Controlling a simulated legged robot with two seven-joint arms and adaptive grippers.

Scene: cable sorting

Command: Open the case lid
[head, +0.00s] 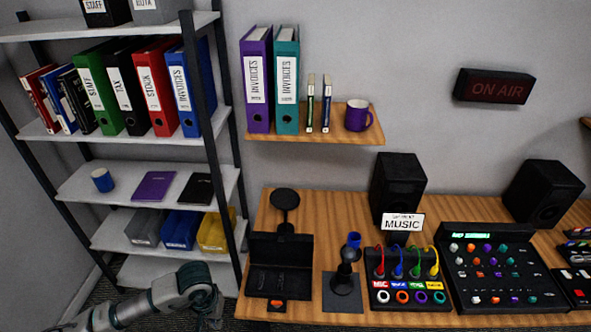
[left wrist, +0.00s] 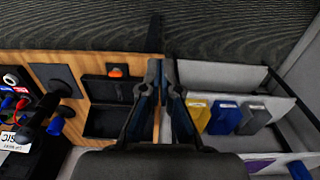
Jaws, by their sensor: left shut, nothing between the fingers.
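The black case (head: 280,283) sits at the left end of the wooden desk, with an orange latch (head: 276,305) at its front. Its lid (head: 281,248) stands raised at the back, so the case looks open. In the left wrist view the case (left wrist: 105,90) lies left of my fingers, its latch (left wrist: 115,72) at the far edge. My left gripper (head: 214,310) is low at the left, beside the desk's left end and apart from the case. In the left wrist view its fingers (left wrist: 161,75) are shut and empty. My right gripper is not in view.
A metal shelf (head: 150,185) with binders and bins stands left of the desk, close to my left arm. A black round-headed stand (head: 285,199) is behind the case. A small stand (head: 343,290), the cable box (head: 408,295) and a mixer (head: 500,270) are to its right.

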